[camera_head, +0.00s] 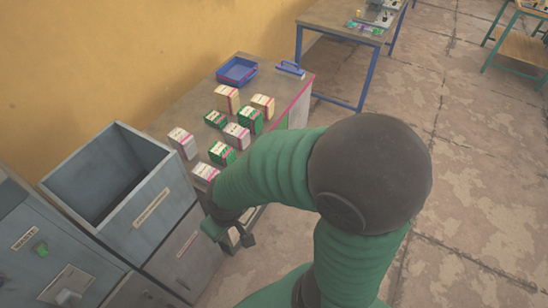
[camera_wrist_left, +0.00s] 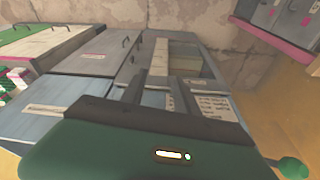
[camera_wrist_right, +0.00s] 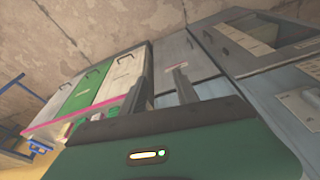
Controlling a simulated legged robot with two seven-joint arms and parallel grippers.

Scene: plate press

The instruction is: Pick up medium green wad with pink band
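Several banknote-like wads lie on the table in the head view. Three are green: a small flat one (camera_head: 215,119), a taller one with pink on its side (camera_head: 250,120), and a middle one nearer me (camera_head: 222,153). Their bands are too small to tell for certain which is the medium one with the pink band. My right gripper (camera_head: 236,236) hangs low at the table's near side, beside the grey cabinets and away from the wads. In the right wrist view its fingers (camera_wrist_right: 165,88) are apart and empty. My left gripper (camera_wrist_left: 155,88) shows in the left wrist view, open and empty.
Cream and grey-white wads (camera_head: 182,143) surround the green ones on the table (camera_head: 190,103). A blue tray (camera_head: 237,71) and a blue-handled tool (camera_head: 290,69) lie at its far end. An open grey bin (camera_head: 150,205) stands at the near left. My right arm covers the table's near right side.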

